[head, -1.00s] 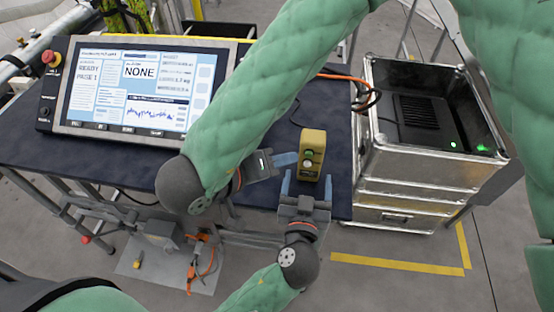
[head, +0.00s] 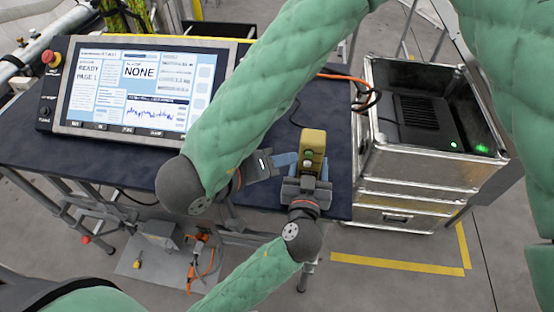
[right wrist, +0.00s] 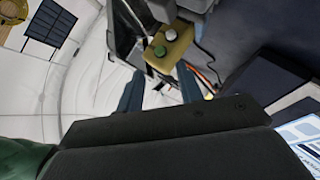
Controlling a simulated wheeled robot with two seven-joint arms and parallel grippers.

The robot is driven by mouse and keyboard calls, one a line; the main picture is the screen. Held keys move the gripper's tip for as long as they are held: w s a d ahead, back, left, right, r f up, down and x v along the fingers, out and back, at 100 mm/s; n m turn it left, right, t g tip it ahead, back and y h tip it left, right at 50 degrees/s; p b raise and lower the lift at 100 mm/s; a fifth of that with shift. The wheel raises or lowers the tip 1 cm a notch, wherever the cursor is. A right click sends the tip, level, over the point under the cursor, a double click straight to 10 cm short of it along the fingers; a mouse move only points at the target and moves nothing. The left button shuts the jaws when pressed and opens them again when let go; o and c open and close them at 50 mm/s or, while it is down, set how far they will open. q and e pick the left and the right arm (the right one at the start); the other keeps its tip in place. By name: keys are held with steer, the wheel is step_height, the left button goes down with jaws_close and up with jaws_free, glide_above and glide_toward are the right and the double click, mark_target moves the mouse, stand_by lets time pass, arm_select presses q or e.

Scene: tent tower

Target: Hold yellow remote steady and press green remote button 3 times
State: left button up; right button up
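A large screen (head: 135,88) stands on the table (head: 240,110) at the left. A metal case (head: 420,168) with a black device inside stands right of the table. An orange cable (head: 342,77) runs behind the remote. The table between screen and remote is mostly clear.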

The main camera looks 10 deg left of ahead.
arm_select(q)
steer(key=c, duration=0.7)
steer(key=shift+c, duration=0.3)
arm_select(e)
jaws_close()
stand_by(0.8)
